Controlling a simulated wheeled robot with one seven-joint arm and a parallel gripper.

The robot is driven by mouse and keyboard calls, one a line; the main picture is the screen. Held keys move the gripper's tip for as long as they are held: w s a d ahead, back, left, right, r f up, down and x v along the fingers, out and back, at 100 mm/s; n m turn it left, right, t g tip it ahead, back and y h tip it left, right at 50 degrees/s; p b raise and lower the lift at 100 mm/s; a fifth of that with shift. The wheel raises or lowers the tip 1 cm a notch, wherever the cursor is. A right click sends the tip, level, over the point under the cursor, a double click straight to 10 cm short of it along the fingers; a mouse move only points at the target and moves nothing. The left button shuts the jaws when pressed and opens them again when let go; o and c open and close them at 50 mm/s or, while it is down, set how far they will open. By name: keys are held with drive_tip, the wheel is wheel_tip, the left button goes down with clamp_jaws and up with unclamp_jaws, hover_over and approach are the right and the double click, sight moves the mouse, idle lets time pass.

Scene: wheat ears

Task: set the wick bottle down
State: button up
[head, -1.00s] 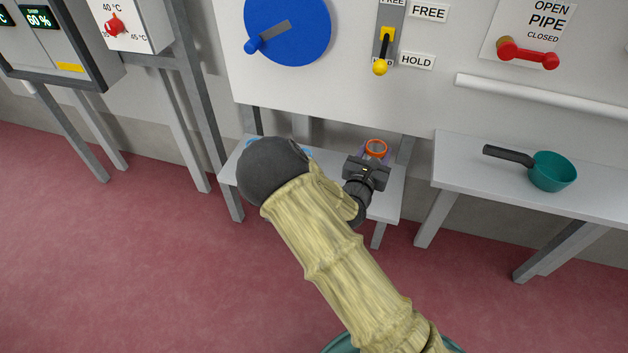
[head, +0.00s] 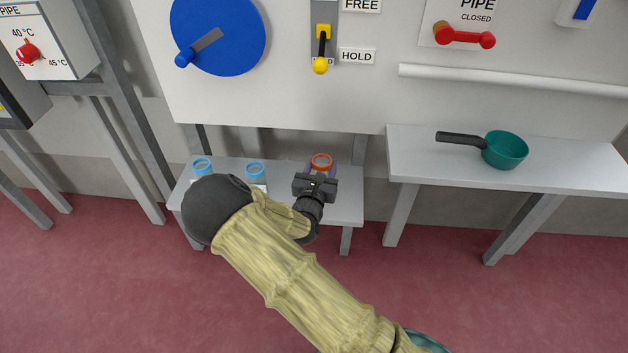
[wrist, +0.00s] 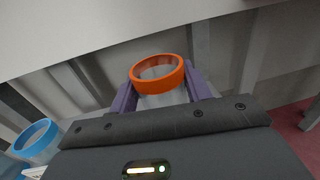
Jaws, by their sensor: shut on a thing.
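The wick bottle, with an orange ring at its top, shows just past my gripper in the head view (head: 321,161). In the wrist view its orange ring (wrist: 158,74) and clear body sit between two purple fingers. My gripper (head: 320,172) is shut on the bottle; it also shows in the wrist view (wrist: 162,88). The bottle looks close to upright over the small grey bench (head: 346,205). Its base is hidden behind my gripper, so I cannot tell if it touches the bench.
Two blue-ringed bottles stand on the same bench to the left, one at the far end (head: 202,167) and one nearer (head: 255,171). A green pan (head: 504,150) rests on the right bench (head: 420,165). A white panel (head: 280,100) with a blue dial and levers rises behind.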

drive_tip(key=shift+f, duration=0.25)
drive_tip(key=shift+a, duration=0.1)
drive_tip(key=shift+f+b, duration=0.4)
drive_tip(key=shift+f, duration=1.45)
drive_tip(key=shift+f, duration=0.2)
drive_tip(key=o, duration=1.2)
drive_tip(key=shift+o, duration=0.2)
drive_tip(key=shift+r, duration=0.2)
drive_tip(key=s+a+p, duration=0.1)
drive_tip(key=s+a, duration=0.1)
drive_tip(key=s, duration=1)
